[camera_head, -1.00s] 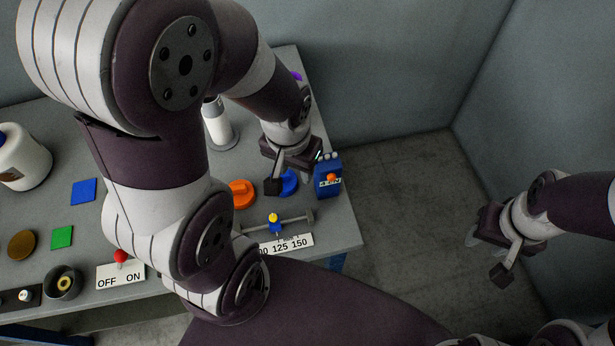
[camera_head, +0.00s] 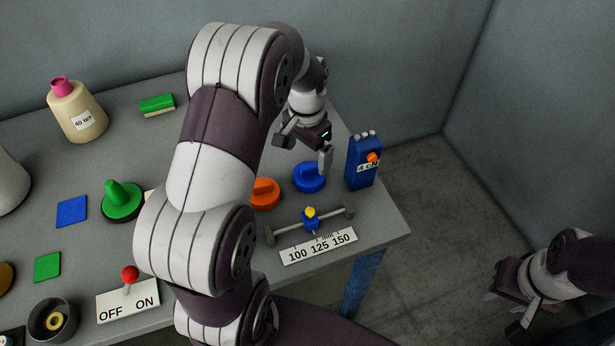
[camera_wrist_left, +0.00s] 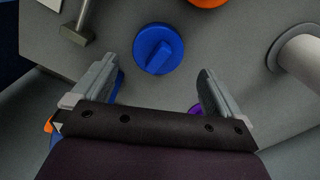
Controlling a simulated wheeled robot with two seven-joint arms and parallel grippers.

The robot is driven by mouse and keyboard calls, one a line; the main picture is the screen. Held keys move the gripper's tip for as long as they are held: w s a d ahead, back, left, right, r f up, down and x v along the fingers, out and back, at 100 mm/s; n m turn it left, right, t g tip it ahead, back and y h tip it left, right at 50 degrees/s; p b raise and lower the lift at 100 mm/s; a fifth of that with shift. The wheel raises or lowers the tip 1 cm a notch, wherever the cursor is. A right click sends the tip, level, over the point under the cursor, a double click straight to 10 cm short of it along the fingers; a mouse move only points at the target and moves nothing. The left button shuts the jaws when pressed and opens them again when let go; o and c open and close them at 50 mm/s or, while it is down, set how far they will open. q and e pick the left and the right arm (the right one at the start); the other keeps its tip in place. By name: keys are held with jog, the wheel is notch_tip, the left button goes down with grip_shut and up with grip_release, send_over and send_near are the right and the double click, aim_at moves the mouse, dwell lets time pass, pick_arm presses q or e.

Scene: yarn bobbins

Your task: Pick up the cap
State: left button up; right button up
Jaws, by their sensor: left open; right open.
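A round blue cap (camera_head: 309,177) with a raised grip bar lies on the grey table near its right end. An orange cap (camera_head: 264,194) of like shape lies to its left, and a green cap (camera_head: 122,200) with a tall handle stands farther left. My left gripper (camera_head: 305,150) is open and empty, just behind and above the blue cap. In the left wrist view the blue cap (camera_wrist_left: 158,48) shows ahead, between the lines of the two fingers and apart from both. My right gripper (camera_head: 515,312) is open and dimly seen at lower right, off the table.
A blue box (camera_head: 362,165) with an orange knob stands right of the blue cap. A rod with a blue slider (camera_head: 310,220) and a number scale (camera_head: 319,246) lie in front. My left arm hides part of the table.

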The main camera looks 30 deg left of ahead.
aim_at(309, 166)
pick_arm(q)
jog(key=shift+w+d+f, duration=0.1)
jog(key=shift+w+f, duration=0.15)
jog(key=shift+f, duration=0.4)
jog(key=shift+w+d+f, duration=0.1)
jog(key=shift+w+f, duration=0.1)
jog(key=shift+f, duration=0.4)
notch_tip(309, 166, down, 4)
jog(key=shift+s, duration=0.15)
jog(key=shift+f, duration=0.2)
pick_arm(e)
jog(key=shift+w+d, duration=0.1)
jog(key=shift+w, duration=0.2)
pick_arm(q)
jog(key=c, duration=0.9)
jog(key=shift+o, duration=0.2)
jog(key=shift+r, duration=0.1)
notch_tip(309, 166, up, 10)
jog(key=shift+f, duration=0.1)
pick_arm(e)
jog(key=shift+r, duration=0.15)
